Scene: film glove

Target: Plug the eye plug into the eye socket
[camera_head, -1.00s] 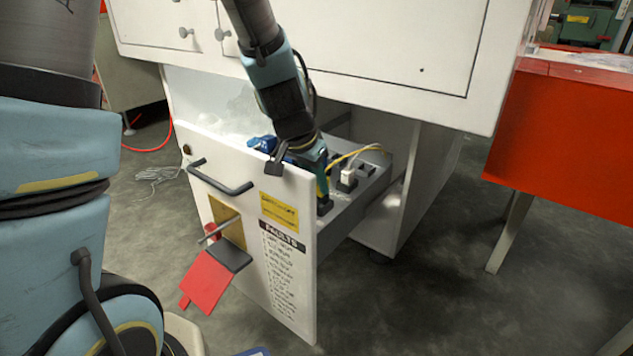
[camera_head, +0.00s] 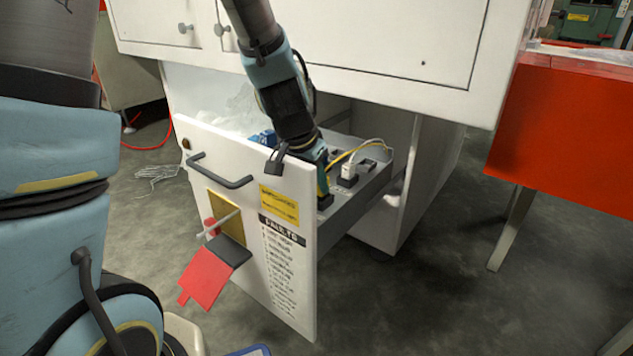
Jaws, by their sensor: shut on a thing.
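My gripper (camera_head: 322,188) points down into the open drawer, just behind the right end of its front panel. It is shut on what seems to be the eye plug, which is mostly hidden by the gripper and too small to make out. A yellow cable (camera_head: 345,156) runs toward the gripper from the right. A dark socket block (camera_head: 325,202) shows at the fingertips; I cannot tell whether it is the eye socket or whether the plug is seated. Another dark socket (camera_head: 347,182) with a white plug (camera_head: 348,171) in it stands to the right.
The cabinet (camera_head: 390,50) overhangs the drawer closely. A red bench (camera_head: 565,140) stands right; the floor between is clear.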

